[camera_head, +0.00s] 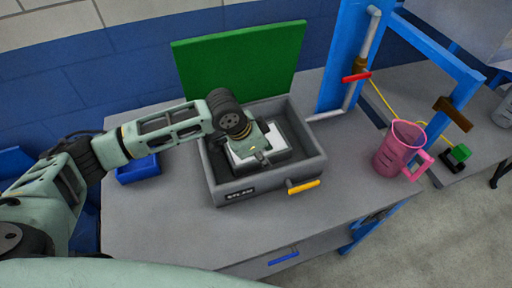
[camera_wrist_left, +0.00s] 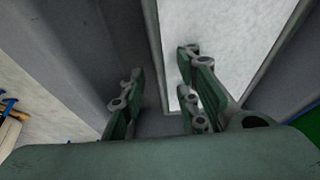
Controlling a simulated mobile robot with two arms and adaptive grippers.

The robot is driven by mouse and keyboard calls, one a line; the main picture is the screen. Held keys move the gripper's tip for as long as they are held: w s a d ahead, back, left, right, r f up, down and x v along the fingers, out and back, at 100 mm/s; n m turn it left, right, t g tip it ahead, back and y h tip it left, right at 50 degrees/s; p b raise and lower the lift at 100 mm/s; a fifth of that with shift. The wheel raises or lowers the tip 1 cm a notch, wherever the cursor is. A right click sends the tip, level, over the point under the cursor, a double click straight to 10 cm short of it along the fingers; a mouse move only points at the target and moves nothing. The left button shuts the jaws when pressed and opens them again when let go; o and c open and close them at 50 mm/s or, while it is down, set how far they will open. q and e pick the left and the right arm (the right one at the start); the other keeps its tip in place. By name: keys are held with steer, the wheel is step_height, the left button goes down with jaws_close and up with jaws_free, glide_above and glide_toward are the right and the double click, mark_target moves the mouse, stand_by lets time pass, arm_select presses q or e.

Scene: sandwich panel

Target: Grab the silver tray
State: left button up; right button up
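The silver tray (camera_head: 239,160) sits inside the open grey box (camera_head: 312,172) on the table, partly covered by my left gripper. In the left wrist view, the tray (camera_wrist_left: 230,35) shows as a pale flat surface with a darker rim. My left gripper (camera_head: 261,156) reaches down into the box over the tray. In the left wrist view, the two fingers of this gripper (camera_wrist_left: 160,68) stand apart. One finger is over the pale surface and the other is beside its edge, near the box wall. Contact with the tray cannot be made out. My right gripper is not in view.
The box's green lid (camera_head: 240,62) stands open behind it. A yellow handle (camera_head: 303,187) sticks out at the front. A small blue bin (camera_head: 138,169) lies left of the box. A pink jug (camera_head: 398,148) and a blue frame (camera_head: 345,55) with pipes stand to the right.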

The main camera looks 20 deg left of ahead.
arm_select(q)
jaws_close()
steer(key=shift+w+r, duration=0.1)
stand_by(0.5)
